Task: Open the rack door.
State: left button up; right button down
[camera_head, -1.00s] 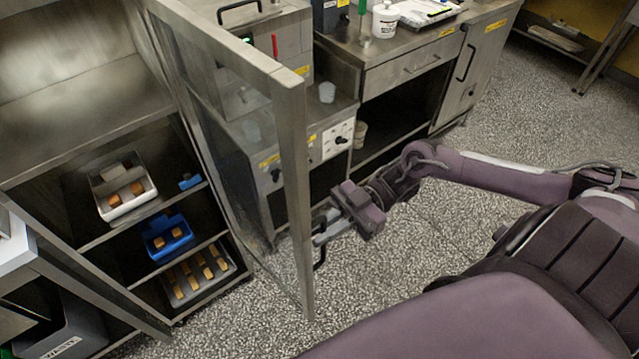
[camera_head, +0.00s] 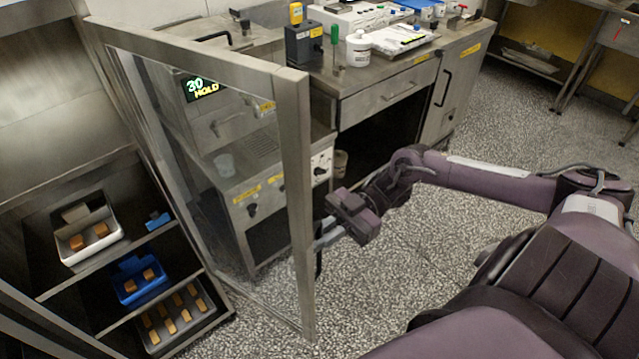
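The rack door (camera_head: 297,180) is a steel-framed glass panel, standing swung well out from the rack (camera_head: 60,180). Its black handle (camera_head: 318,262) is on the outer face near the free edge. My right gripper (camera_head: 326,234) is at that handle from the right, with its fingers at the door's edge. The fingertips are partly hidden by the frame, so I cannot tell whether they close on the handle. The rack's shelves hold a white bin (camera_head: 88,237), a blue bin (camera_head: 138,279) and a grey tray (camera_head: 178,319) with brown bars. My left gripper is not in view.
Behind the door stands a steel machine with a lit display (camera_head: 203,88). A counter (camera_head: 385,80) with a drawer, small boxes and a white jar (camera_head: 358,48) is at the back. Speckled floor (camera_head: 430,240) lies open right of the door.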

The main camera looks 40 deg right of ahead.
jog(key=c, duration=1.6)
grip_release()
jog(key=shift+c, duration=0.2)
jog(key=d+b, duration=0.4)
jog(key=d, duration=0.3)
jog(key=shift+d, duration=0.4)
jog(key=shift+w, duration=0.1)
